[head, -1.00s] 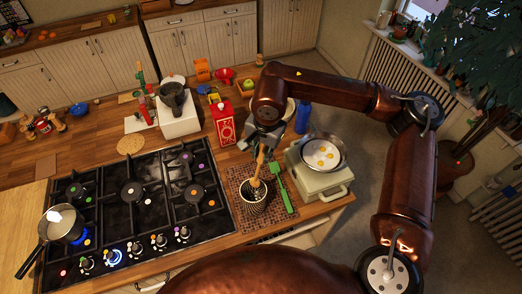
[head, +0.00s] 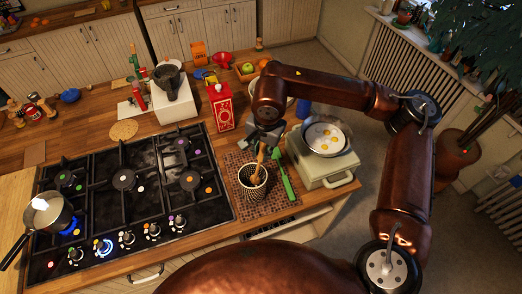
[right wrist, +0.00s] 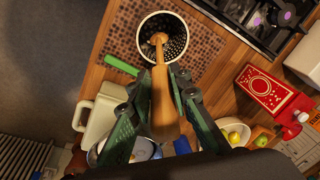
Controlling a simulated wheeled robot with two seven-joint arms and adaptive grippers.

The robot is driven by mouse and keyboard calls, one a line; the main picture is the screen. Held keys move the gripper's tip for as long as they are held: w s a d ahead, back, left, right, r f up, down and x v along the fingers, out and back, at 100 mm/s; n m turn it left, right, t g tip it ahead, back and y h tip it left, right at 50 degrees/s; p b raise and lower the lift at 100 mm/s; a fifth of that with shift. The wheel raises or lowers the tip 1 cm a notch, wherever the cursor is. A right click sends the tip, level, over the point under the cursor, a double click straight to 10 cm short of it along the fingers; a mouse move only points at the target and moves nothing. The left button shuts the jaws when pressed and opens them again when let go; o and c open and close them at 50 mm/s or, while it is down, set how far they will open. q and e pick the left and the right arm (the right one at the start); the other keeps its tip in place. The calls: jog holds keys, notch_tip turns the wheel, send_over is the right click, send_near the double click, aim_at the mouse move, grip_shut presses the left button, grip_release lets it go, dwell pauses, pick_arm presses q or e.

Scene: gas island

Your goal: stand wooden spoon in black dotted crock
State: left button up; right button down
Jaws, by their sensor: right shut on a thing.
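The black dotted crock (head: 252,193) stands upright on a brown checked mat at the counter's front, right of the stove. It also shows in the right wrist view (right wrist: 178,22), its dark dotted inside facing me. My right gripper (head: 264,146) is above the crock's far side, shut on the wooden spoon (head: 260,162). In the right wrist view the spoon (right wrist: 161,85) runs from between the green fingers (right wrist: 162,112) over the rim, its far end inside the crock's mouth. The spoon is slightly tilted. Whether it touches the bottom is hidden. My left gripper is not in view.
A green utensil (head: 284,178) lies on the mat (head: 282,204) right of the crock. A red canister (head: 221,108) stands behind. The gas stove (head: 130,190) is left, with a pot on a lit burner.

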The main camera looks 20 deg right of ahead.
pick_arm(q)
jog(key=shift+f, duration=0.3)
pick_arm(e)
jog(key=shift+f, duration=0.3)
jog(key=c, duration=1.7)
grip_release()
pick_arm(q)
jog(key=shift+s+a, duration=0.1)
pick_arm(e)
jog(key=shift+r, duration=0.1)
jog(key=r, duration=0.4)
jog(key=s+r, duration=0.1)
jog(key=r, duration=0.2)
jog(key=s+r, duration=0.1)
jog(key=r, duration=0.3)
jog(key=shift+d+r, duration=0.1)
jog(key=shift+r, duration=0.25)
